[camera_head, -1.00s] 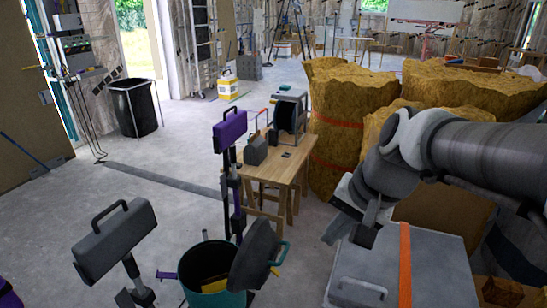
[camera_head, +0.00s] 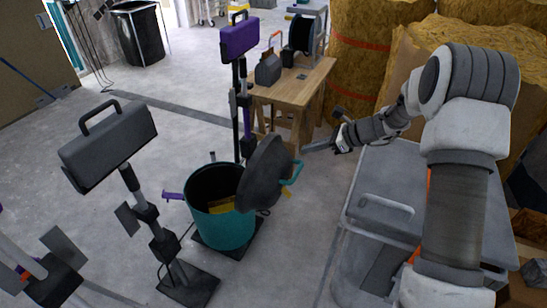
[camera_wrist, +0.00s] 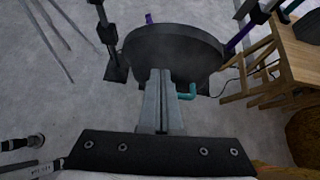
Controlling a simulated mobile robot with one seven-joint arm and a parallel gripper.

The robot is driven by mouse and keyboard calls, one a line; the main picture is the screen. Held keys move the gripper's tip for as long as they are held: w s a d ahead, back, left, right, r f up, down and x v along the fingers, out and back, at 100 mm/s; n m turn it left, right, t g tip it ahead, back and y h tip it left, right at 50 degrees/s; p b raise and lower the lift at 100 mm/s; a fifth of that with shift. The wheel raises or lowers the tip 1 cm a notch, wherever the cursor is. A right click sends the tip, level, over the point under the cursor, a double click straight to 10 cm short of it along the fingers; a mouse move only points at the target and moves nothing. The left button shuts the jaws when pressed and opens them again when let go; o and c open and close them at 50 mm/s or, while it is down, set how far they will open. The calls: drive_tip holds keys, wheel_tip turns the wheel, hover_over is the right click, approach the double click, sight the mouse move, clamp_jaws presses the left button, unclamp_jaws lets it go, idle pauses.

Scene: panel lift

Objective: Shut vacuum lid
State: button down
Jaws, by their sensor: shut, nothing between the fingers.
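The vacuum is a teal bucket (camera_head: 224,225) standing on the floor, with something yellow (camera_head: 222,203) inside. Its dark grey round lid (camera_head: 264,174) stands open, tilted up at the bucket's right side. A teal handle (camera_head: 293,173) sticks out on the right, beside the lid. My gripper (camera_head: 306,149) is shut and empty, just right of the lid. In the wrist view the shut fingers (camera_wrist: 160,74) point at the lid's outer face (camera_wrist: 175,45), with the teal handle (camera_wrist: 187,92) close on their right. I cannot tell whether they touch the lid.
A grey work light (camera_head: 108,145) on a stand is left of the bucket, and a purple one (camera_head: 239,37) stands behind it. A wooden table (camera_head: 292,88) with tools is behind my gripper. A grey lidded box (camera_head: 385,200) is at right. Open floor lies at left.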

sight(263, 155)
drive_tip(key=shift+m, duration=0.5)
drive_tip(key=b+x, duration=0.1)
drive_tip(key=x, duration=0.3)
drive_tip(key=b+x, duration=0.1)
drive_tip(key=x, duration=0.3)
drive_tip(key=w+d+f+b+x, duration=0.1)
drive_tip(key=x, duration=0.3)
drive_tip(key=shift+b, duration=0.35)
drive_tip(key=shift+w+a+r, duration=0.15)
drive_tip(key=shift+w+a, duration=0.05)
drive_tip(key=shift+a, duration=0.35)
drive_tip(key=shift+w+a+r, duration=0.15)
drive_tip(key=shift+a+r, duration=0.05)
drive_tip(key=shift+a, duration=0.35)
drive_tip(key=shift+w+a+r+b, duration=0.2)
drive_tip(key=shift+a+b, duration=0.15)
drive_tip(key=shift+a, duration=0.15)
drive_tip(key=shift+r, duration=0.1)
